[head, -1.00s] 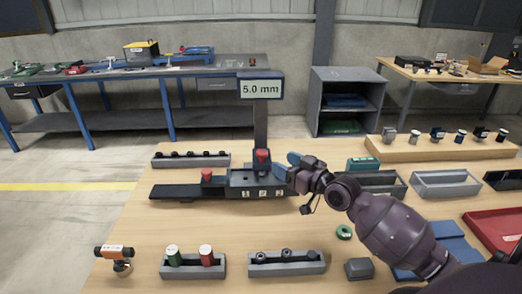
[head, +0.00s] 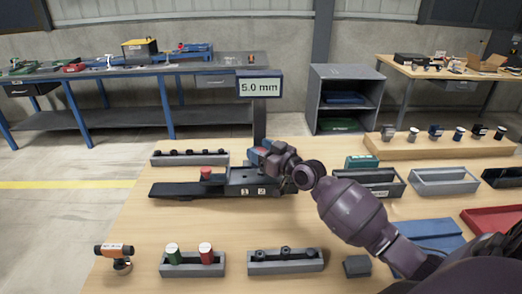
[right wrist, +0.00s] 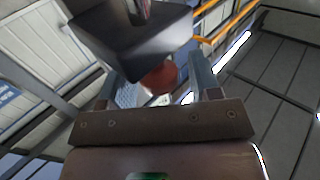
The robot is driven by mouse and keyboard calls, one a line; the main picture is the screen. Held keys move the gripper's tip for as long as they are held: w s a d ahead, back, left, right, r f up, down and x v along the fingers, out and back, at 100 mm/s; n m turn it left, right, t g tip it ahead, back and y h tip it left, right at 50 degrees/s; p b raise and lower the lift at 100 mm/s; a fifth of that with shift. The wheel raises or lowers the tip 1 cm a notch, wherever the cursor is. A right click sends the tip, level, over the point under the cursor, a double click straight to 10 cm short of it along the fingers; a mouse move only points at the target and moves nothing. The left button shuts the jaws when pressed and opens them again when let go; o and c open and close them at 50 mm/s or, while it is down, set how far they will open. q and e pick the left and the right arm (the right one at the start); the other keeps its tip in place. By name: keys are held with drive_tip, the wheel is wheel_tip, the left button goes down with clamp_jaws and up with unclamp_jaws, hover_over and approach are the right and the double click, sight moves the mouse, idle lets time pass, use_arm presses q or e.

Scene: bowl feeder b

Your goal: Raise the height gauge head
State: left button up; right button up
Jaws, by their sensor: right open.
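The height gauge stands on the table with a dark base (head: 175,190), an upright post (head: 260,124) and a display (head: 260,87) reading 5.0 mm. My right gripper (head: 262,156) is open at the gauge head, in front of the post, and hides most of the head in the head view. In the right wrist view, a red knob (right wrist: 161,78) shows between the spread fingers of the gripper (right wrist: 165,84), below a dark block (right wrist: 135,42). Whether the fingers touch the knob I cannot tell. My left gripper is not in view.
A second red knob (head: 206,172) stands on the base's left part. A grey holder with a green and a red cylinder (head: 205,253) and a grey rack (head: 285,262) lie in front. Grey bins (head: 445,182) stand to the right.

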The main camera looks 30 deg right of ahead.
clamp_jaws()
wheel_tip(320, 180, up, 6)
drive_tip(key=p, duration=0.4)
drive_tip(key=shift+f, duration=0.25)
drive_tip(key=shift+r+p, duration=0.35)
drive_tip(key=shift+p, duration=0.1)
drive_tip(key=shift+w+r, duration=0.1)
drive_tip(key=shift+c, duration=0.2)
unclamp_jaws()
drive_tip(key=shift+o, duration=0.2)
drive_tip(key=shift+f, duration=0.2)
